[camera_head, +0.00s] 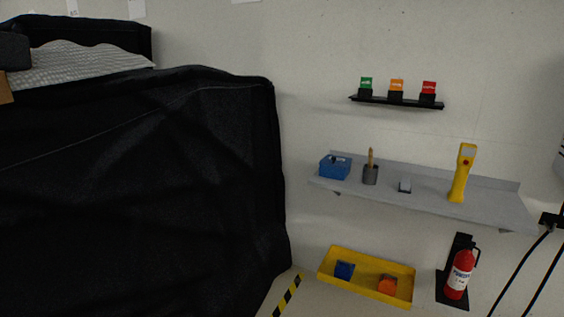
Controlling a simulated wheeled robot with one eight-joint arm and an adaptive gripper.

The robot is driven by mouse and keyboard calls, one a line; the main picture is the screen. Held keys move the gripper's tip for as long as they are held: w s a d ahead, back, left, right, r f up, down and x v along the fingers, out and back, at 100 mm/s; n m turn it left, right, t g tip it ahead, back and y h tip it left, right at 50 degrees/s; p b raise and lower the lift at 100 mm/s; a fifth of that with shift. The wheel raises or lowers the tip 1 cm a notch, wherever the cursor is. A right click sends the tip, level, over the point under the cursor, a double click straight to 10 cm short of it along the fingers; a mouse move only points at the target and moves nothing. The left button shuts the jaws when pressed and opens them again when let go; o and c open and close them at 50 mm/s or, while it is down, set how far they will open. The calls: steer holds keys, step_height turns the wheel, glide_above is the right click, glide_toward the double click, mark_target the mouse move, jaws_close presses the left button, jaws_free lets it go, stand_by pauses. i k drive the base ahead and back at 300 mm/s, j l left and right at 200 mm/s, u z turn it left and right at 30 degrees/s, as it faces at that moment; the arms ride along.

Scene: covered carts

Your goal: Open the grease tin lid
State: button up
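No thing in view is clearly a grease tin with a lid. On the grey shelf (430,197) sit a blue box (335,169) with something dark at its top, a dark grey cup (370,175) with a brown stick-like thing standing in it, and a small grey block (405,186). They are too small to tell whether any of them is the tin or has a lid. My gripper is not in view.
A large black-covered cart (140,180) fills the left. A yellow device (463,172) stands on the shelf. Above is a narrow black rack (375,100) with green, orange and red items. Below are a yellow tray (375,287) and a red extinguisher (460,273). Cables hang right.

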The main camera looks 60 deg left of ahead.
mark_target(342, 162)
steer(key=u, duration=1.7)
steer(key=i, duration=0.25)
